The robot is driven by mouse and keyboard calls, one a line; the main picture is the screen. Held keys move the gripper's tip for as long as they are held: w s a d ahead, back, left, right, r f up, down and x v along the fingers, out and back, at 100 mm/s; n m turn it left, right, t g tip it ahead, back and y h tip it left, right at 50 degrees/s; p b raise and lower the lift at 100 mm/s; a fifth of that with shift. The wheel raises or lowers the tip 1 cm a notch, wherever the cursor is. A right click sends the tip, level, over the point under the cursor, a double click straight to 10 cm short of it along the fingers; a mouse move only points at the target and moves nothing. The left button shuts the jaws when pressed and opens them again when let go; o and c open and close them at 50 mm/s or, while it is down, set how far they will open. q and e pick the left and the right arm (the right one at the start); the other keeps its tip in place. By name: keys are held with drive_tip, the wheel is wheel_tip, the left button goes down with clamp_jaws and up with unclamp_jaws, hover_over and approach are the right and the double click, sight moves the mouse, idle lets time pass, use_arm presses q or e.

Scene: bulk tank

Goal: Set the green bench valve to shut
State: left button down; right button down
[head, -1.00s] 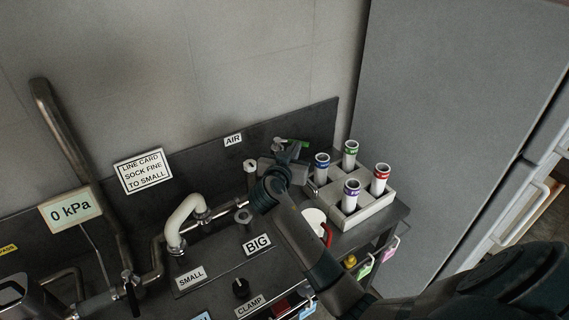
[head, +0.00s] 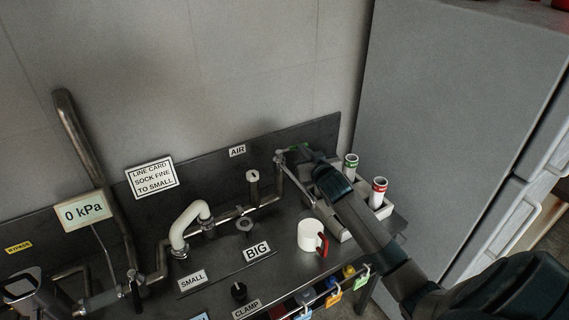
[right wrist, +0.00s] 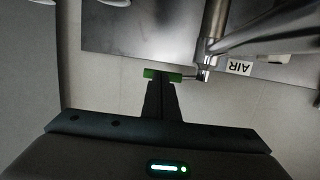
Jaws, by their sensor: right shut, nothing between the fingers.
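The green bench valve handle (head: 294,149) is at the top of a metal pipe by the AIR label, partly hidden by my right gripper. In the right wrist view the green handle (right wrist: 149,73) sticks out sideways from the pipe end, roughly crosswise to the pipe. My right gripper (head: 305,151) is shut and empty at the handle. In the right wrist view its fingers (right wrist: 160,80) overlap the middle of the handle, with green showing on both sides. I cannot tell whether they touch it. My left gripper is not in view.
A rack (head: 381,211) with capped tubes is at the right, partly hidden. The AIR label (head: 237,151) is on the back panel (head: 325,130). A grey cabinet (head: 450,110) stands at the right.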

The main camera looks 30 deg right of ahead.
drive_tip(key=shift+w+d, duration=0.35)
drive_tip(key=shift+w, duration=0.1)
drive_tip(key=shift+r, duration=0.1)
idle(0.4)
